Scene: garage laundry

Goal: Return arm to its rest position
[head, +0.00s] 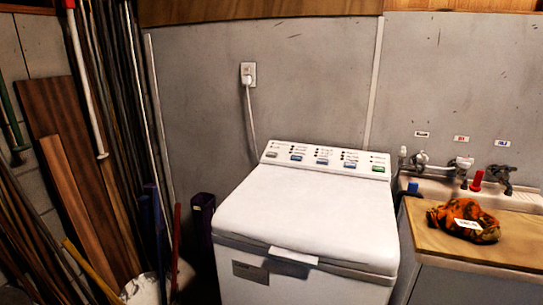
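My arm and my gripper do not show in the head view, so I cannot see the arm's pose or whether the gripper is open or shut. No object named by the task other than the arm is involved.
A white top-loading washer (300,215) with its lid down stands in the middle. On the right, an orange and black cloth bundle (464,220) lies on a wooden counter (430,242) by a sink (520,200) with taps. Boards (80,200) and poles lean on the left.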

